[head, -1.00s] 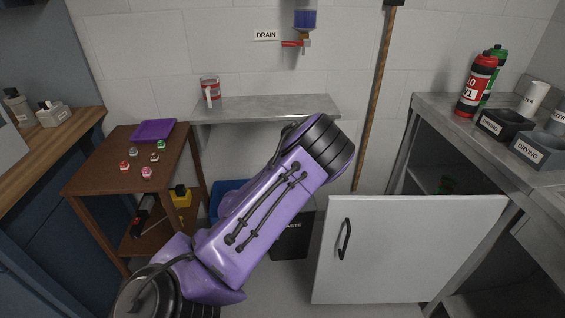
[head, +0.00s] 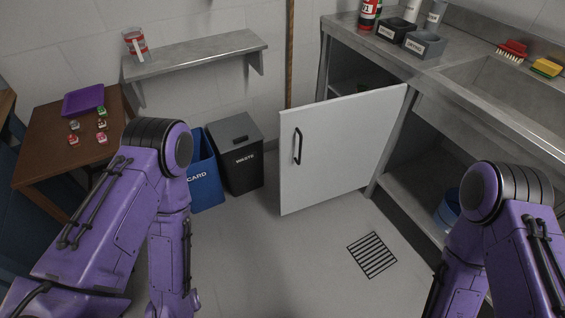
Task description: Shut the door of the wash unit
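The door (head: 335,150) of the wash unit is a white panel with a black vertical handle (head: 298,146). It stands open, swung out from the steel wash unit (head: 440,72), with a gap to the cabinet interior showing above its top edge. My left arm comes in at the lower left and my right arm at the lower right, both apart from the door in the picture. Neither gripper shows; both are out of the frame or hidden behind the arm links.
A grey waste bin (head: 240,150) and a blue card bin (head: 205,175) stand left of the door. A floor drain grate (head: 371,255) lies in front of it. A blue bucket (head: 448,208) sits on the low shelf at right. The floor before the door is clear.

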